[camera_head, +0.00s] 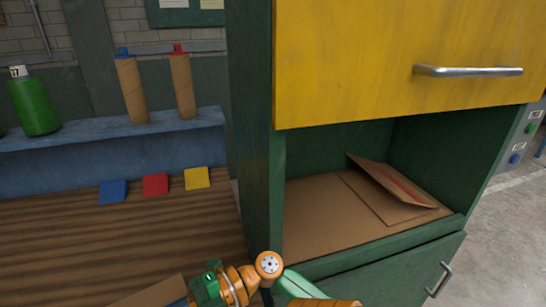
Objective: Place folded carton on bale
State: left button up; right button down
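A folded carton with a reddish stripe (395,183) lies tilted on the flat cardboard (325,222) inside the open compartment of a green cabinet; this flat cardboard may be the bale. Another brown carton piece with a blue patch (150,293) shows at the bottom edge, mostly cut off. The orange and green wrist of my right arm reaches in from the lower right, and my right gripper (205,290) meets this piece and appears to hold it. Its fingertips are not clear. My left gripper is not in view.
The cabinet has a yellow front (390,55) with a metal handle above the opening and a green drawer (410,270) below. At left, a blue shelf (105,127) bears a green bottle (36,103) and two cardboard tubes (132,90). Blue, red and yellow squares (155,184) lie on the brown ribbed surface.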

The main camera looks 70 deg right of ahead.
aim_at(308, 209)
jog(key=k+z, duration=0.1)
jog(key=z, duration=0.4)
jog(key=k+j+z, duration=0.1)
jog(key=z, duration=0.4)
jog(key=k+z, duration=0.15)
jog(key=z, duration=0.35)
jog(key=l+z, duration=0.15)
jog(key=z, duration=0.3)
jog(key=l+z, duration=0.15)
jog(key=z, duration=0.25)
